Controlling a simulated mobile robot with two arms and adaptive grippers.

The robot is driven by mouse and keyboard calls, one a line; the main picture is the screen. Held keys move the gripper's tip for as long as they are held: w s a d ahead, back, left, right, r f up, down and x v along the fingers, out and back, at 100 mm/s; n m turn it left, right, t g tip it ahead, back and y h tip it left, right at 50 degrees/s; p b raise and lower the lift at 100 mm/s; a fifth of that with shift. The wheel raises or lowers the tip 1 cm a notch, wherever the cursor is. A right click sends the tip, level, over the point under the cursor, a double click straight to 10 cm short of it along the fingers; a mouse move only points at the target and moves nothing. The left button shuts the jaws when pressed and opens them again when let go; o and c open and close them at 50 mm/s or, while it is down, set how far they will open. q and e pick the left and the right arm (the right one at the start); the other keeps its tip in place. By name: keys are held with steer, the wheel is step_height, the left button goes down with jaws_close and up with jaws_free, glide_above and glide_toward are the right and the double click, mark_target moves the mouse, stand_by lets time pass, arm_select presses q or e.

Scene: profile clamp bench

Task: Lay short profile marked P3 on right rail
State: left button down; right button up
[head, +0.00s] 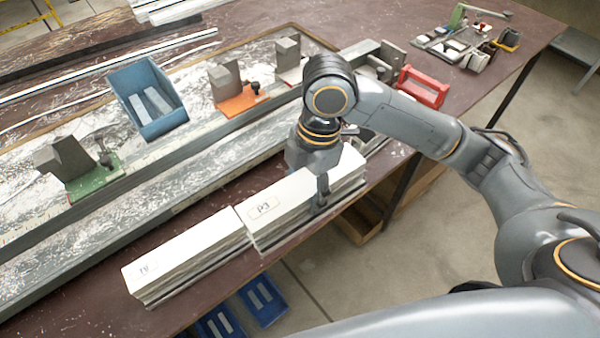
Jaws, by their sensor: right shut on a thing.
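The short profile marked P3 (284,208) is a pale, ribbed white bar with a label on its top. It lies at the table's front edge, end to end with a similar labelled profile (190,257). My right gripper (318,197) is over the right part of P3 and shut on it, with one dark finger against its front side. The far finger is hidden. Long grey rails (120,232) run diagonally behind the profiles; I cannot tell which one is the right rail. My left gripper is out of view.
Clamp blocks stand on green (92,182), orange (243,102) and other bases along the rails. A blue bin (133,88) holds grey strips. A red handled piece (424,88) and small parts trays (455,46) are at the right. Blue bins (263,300) sit below the table.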

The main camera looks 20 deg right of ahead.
steer(key=shift+s+r, duration=0.3)
steer(key=shift+s, duration=0.3)
steer(key=m, duration=0.3)
steer(key=w+d+m, duration=0.1)
steer(key=shift+d+r+t, duration=0.1)
steer(key=shift+r+t, duration=0.3)
steer(key=m, duration=0.2)
steer(key=d+m, duration=0.1)
steer(key=m, duration=0.1)
steer(key=w+d+r+m+t, duration=0.1)
steer(key=m, duration=0.1)
steer(key=shift+w+r+m, duration=0.1)
steer(key=shift+m, duration=0.2)
steer(key=m, duration=0.2)
steer(key=d+m, duration=0.1)
steer(key=m, duration=0.1)
steer(key=w+r+m+h, duration=0.1)
steer(key=m, duration=0.1)
steer(key=shift+d+r, duration=0.1)
steer(key=shift+d, duration=0.2)
steer(key=m, duration=0.1)
steer(key=d+m, duration=0.1)
steer(key=m, duration=0.1)
steer(key=r+m, duration=0.1)
steer(key=shift+w+d+m+t+h, duration=0.2)
steer(key=shift+w+m+t+h, duration=0.1)
steer(key=shift+w+m+h, duration=0.1)
steer(key=shift+s, duration=0.1)
